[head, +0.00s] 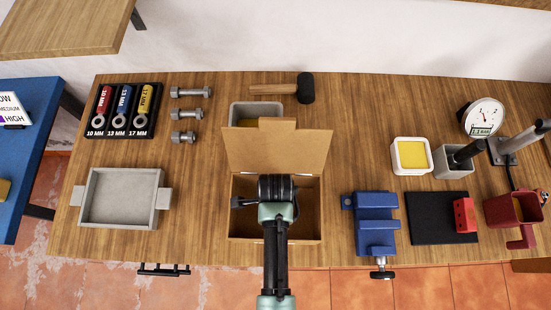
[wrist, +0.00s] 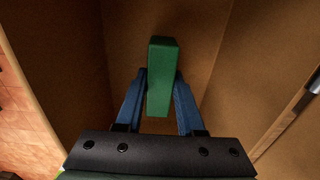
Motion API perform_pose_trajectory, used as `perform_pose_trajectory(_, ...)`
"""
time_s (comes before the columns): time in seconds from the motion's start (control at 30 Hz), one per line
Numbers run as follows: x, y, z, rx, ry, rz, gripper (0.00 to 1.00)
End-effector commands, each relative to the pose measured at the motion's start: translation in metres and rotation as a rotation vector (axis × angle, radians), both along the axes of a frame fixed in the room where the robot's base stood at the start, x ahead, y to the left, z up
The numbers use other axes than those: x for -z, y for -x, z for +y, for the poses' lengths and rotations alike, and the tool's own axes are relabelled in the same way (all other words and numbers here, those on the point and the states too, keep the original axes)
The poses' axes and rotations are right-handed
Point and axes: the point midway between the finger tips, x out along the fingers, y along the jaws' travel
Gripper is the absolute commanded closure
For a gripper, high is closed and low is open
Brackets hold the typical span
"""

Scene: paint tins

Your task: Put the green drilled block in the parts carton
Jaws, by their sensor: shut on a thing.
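The green drilled block (wrist: 161,75) shows in the wrist view as a long green piece between the two blue fingers of my gripper (wrist: 159,95). My gripper is shut on it. Brown cardboard walls surround the block in that view, so it is inside the parts carton (wrist: 75,60). I cannot tell whether it touches the carton floor. In the head view, the open carton (head: 240,222) stands at the front middle of the bench with its back flap raised. My gripper (head: 277,190) is over it, and my arm hides the block and part of the carton's inside.
Left of the carton is a grey tray (head: 85,195). Right of it are a blue vise (head: 376,222) and a black mat (head: 425,225) with a red block (head: 464,215). Behind are a grey container (head: 240,108) and a mallet (head: 306,88). Bare wood lies on both sides of the carton.

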Motion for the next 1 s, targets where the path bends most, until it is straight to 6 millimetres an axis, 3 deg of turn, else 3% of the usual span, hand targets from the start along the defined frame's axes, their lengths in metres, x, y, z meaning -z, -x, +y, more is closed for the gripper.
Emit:
perform_pose_trajectory(0.03, 0.002, -0.001, 0.0, 0.0, 0.0, -0.001, 1.0)
perform_pose_trajectory(0.07, 0.003, 0.0, 0.0, 0.0, 0.0, 0.0, 0.61)
perform_pose_trajectory(0.23, 0.002, 0.0, 0.0, 0.0, 0.0, 0.0, 0.33)
perform_pose_trajectory(0.63, -0.007, -0.001, 0.0, 0.0, 0.0, -0.002, 0.33)
perform_pose_trajectory(0.77, -0.026, -0.001, 0.0, 0.0, 0.0, -0.003, 0.33)
perform_pose_trajectory(1.0, -0.078, -0.002, 0.0, 0.0, 0.0, -0.006, 0.33)
